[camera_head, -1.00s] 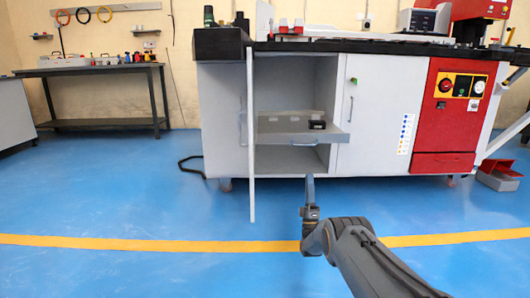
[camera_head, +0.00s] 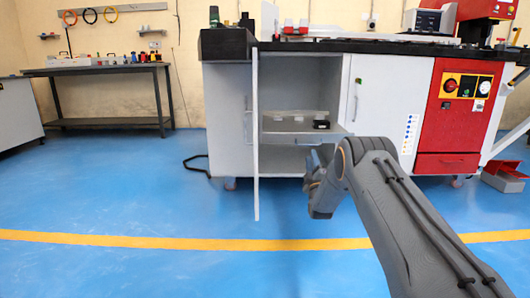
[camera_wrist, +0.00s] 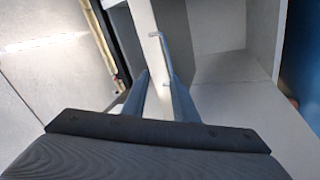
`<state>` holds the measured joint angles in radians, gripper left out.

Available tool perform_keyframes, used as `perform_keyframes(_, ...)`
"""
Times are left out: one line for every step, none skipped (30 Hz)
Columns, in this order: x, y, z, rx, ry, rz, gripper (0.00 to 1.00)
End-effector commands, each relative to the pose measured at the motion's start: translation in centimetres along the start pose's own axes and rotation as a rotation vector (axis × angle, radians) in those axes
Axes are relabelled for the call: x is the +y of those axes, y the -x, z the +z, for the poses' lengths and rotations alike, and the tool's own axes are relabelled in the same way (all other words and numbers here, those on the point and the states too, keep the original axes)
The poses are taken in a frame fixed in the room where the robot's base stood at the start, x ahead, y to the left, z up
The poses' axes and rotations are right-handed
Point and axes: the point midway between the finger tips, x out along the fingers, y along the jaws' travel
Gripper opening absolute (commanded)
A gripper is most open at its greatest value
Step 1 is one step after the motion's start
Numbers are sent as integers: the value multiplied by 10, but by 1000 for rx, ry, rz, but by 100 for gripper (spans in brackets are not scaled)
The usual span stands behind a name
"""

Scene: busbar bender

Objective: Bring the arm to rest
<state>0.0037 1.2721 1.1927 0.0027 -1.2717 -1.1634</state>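My gripper (camera_head: 318,158) is in front of the open cabinet (camera_head: 287,95), near the drawer. In the wrist view, its two fingers (camera_wrist: 158,98) stand apart with a visible gap, so it is open. A pale panel edge with a bar handle (camera_wrist: 162,55) shows beyond and between the fingertips; I cannot tell whether they touch it. The pulled-out drawer (camera_head: 285,138) shows in the head view, its right front partly hidden by my arm.
The open cabinet door (camera_head: 256,150) stands out towards me, left of my gripper. A small dark object (camera_head: 321,124) sits in the drawer. A red control panel (camera_head: 462,100) is to the right. The blue floor in front is clear, with a yellow line (camera_head: 150,241) across it.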

Motion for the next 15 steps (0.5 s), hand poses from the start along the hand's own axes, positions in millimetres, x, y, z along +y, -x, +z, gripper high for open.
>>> perform_keyframes(8,-3,-4,-25,-42,-56,26)
perform_keyframes(10,-3,-5,-43,-69,-92,26)
perform_keyframes(13,-1,-6,-68,-105,-139,26)
perform_keyframes(15,1,-7,-88,-132,-174,26)
perform_keyframes(17,4,-8,-109,-159,-208,26)
perform_keyframes(20,10,-10,-139,-195,-254,26)
perform_keyframes(22,14,-11,-162,-221,-286,26)
perform_keyframes(25,20,-12,-186,-248,-318,26)
perform_keyframes(28,28,-14,-220,-282,-361,26)
perform_keyframes(31,35,-15,-246,-308,-392,26)
perform_keyframes(34,43,-16,-273,-334,-423,26)
perform_keyframes(37,55,-18,-311,-367,-463,26)
perform_keyframes(40,65,-19,-341,-392,-492,26)
perform_keyframes(43,75,-21,-371,-417,-521,26)
perform_keyframes(48,90,-23,-413,-449,-558,26)
